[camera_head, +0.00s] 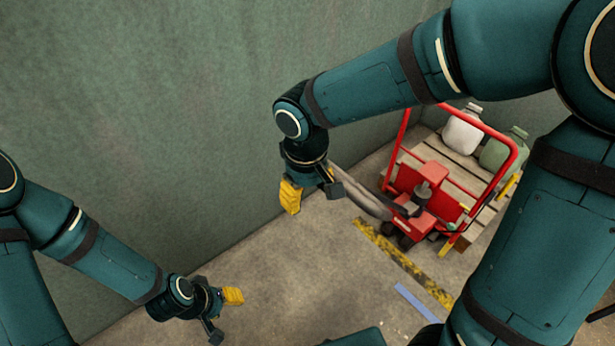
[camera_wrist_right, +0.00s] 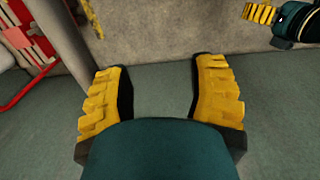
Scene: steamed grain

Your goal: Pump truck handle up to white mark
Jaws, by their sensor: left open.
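The red truck (camera_head: 425,208) stands at the right in the head view, with a tall red tube loop. A grey bar (camera_head: 365,195), which looks like its handle, slants up from the truck toward my right gripper (camera_head: 316,200). In the right wrist view the grey bar (camera_wrist_right: 62,35) runs along the left, beside the left finger, not between the fingers. My right gripper (camera_wrist_right: 160,72) is open and empty there. My left gripper (camera_head: 226,315) is open and empty, low at the left; part of it shows in the wrist view (camera_wrist_right: 270,16). I cannot make out a white mark.
A wooden pallet (camera_head: 432,150) behind the truck carries a white jug (camera_head: 462,134) and a green jug (camera_head: 502,152). A yellow-black stripe (camera_head: 400,262) and a blue strip (camera_head: 415,302) lie on the floor. A green-grey wall (camera_head: 150,130) stands close at the left.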

